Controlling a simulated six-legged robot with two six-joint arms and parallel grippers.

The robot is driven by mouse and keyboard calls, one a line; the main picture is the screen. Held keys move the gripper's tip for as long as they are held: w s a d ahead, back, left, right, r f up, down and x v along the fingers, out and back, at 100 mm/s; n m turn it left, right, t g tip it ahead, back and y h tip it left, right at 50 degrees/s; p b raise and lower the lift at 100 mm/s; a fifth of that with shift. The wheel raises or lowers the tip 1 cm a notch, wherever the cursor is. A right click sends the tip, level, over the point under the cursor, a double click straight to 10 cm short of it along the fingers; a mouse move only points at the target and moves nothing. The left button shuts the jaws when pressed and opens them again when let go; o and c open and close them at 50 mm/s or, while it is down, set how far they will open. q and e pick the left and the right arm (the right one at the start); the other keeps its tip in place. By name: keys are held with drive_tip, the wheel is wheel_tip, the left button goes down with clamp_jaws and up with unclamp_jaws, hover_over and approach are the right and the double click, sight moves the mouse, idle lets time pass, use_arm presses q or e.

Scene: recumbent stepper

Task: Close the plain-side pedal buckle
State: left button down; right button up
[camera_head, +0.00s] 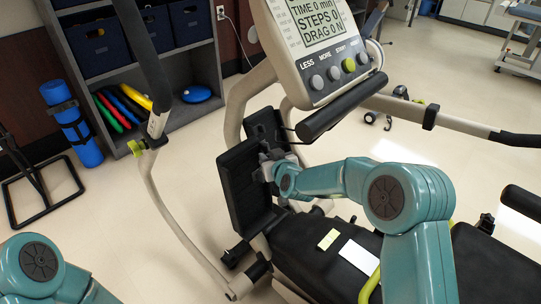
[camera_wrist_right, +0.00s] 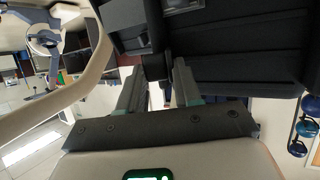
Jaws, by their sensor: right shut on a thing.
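The stepper's near pedal (camera_head: 243,188) is a tall black footplate, upright at the picture's centre. A second black pedal (camera_head: 264,124) stands behind it. My right gripper (camera_head: 268,165) is at the near pedal's right edge. In the right wrist view its two fingers (camera_wrist_right: 157,84) close on a small black part (camera_wrist_right: 155,67) at the pedal's edge, perhaps a strap or buckle piece. A grey piece (camera_wrist_right: 134,42) lies just beyond the fingers on the black pedal side. I cannot tell whether the buckle is fastened. My left gripper is out of view; only my left arm shows.
The console (camera_head: 318,45) and its black handle bar (camera_head: 340,107) stand above my right arm. The black seat (camera_head: 330,255) is below it, with a white card (camera_head: 359,256). A beige swing arm (camera_head: 182,225) rises left of the pedal.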

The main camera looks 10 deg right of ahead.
drive_tip(key=shift+s+a+m+g+h+p, duration=0.15)
drive_tip(key=shift+a+m+h+p, duration=0.25)
drive_tip(key=shift+m+h+p, duration=0.85)
drive_tip(key=shift+s+a+m+g+h+p, duration=0.1)
drive_tip(key=shift+a+m+g+h+p, duration=0.2)
drive_tip(key=shift+m+h+p, duration=0.95)
drive_tip(key=shift+s+a+m+g+h+p, duration=0.1)
drive_tip(key=shift+a+m+h+p, duration=0.55)
drive_tip(key=shift+h+p, duration=0.95)
drive_tip(key=shift+d+f+m+h, duration=0.1)
drive_tip(key=shift+d+m+h, duration=0.1)
drive_tip(key=shift+m+h, duration=0.1)
drive_tip(key=o, duration=0.7)
drive_tip(key=shift+a, duration=0.2)
drive_tip(key=p+v, duration=0.2)
drive_tip(key=v, duration=1.4)
drive_tip(key=shift+s+d, duration=0.15)
drive_tip(key=shift+s, duration=0.05)
